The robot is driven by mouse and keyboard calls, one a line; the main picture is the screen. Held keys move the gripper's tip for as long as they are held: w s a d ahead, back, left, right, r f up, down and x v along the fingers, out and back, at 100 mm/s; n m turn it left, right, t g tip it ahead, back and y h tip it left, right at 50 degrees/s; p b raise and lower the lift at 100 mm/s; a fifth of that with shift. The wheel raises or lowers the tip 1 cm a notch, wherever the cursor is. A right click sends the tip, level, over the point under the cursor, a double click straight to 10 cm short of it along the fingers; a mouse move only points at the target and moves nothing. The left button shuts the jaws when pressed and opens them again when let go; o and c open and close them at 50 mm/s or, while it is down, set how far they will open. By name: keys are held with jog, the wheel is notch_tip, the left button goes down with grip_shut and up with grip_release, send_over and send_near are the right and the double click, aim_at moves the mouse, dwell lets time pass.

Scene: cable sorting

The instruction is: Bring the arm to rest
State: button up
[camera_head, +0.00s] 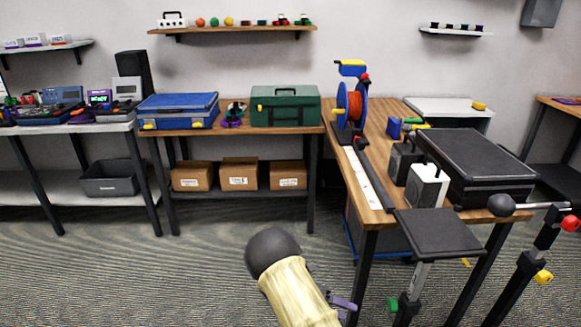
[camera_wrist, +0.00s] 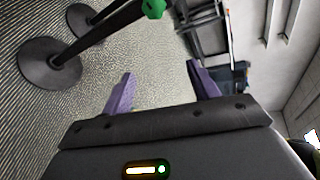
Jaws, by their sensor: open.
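My arm shows at the bottom centre of the head view, with a dark rounded joint and a pale yellow link held low over the carpet. A purple part of my gripper (camera_head: 342,303) shows just past this link, in front of the wooden workbench's near leg. In the wrist view my gripper (camera_wrist: 160,70) has its two purple fingers wide apart, with nothing between them. Beyond the fingers are carpet, a round dark stand base (camera_wrist: 50,64) and its pole with a green knob (camera_wrist: 153,8).
The wooden workbench (camera_head: 371,212) at right bears a cable reel (camera_head: 352,103) and a black case (camera_head: 478,160). A stand with a dark square top (camera_head: 437,232) is in front of it. Open carpet (camera_head: 190,270) lies to the left.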

jog(key=s+d+r+m+t+y, duration=0.1)
jog(key=s+r+m+t+y, duration=0.2)
jog(key=s+r+m+y, duration=0.9)
jog(key=s+r+m+t+y, duration=0.2)
jog(key=s+r+m, duration=0.35)
jog(key=m, duration=1.45)
notch_tip(320, 180, up, 22)
jog(key=w+p, duration=0.2)
jog(key=p, duration=1.9)
jog(key=shift+n, duration=0.3)
jog(key=shift+f, duration=0.15)
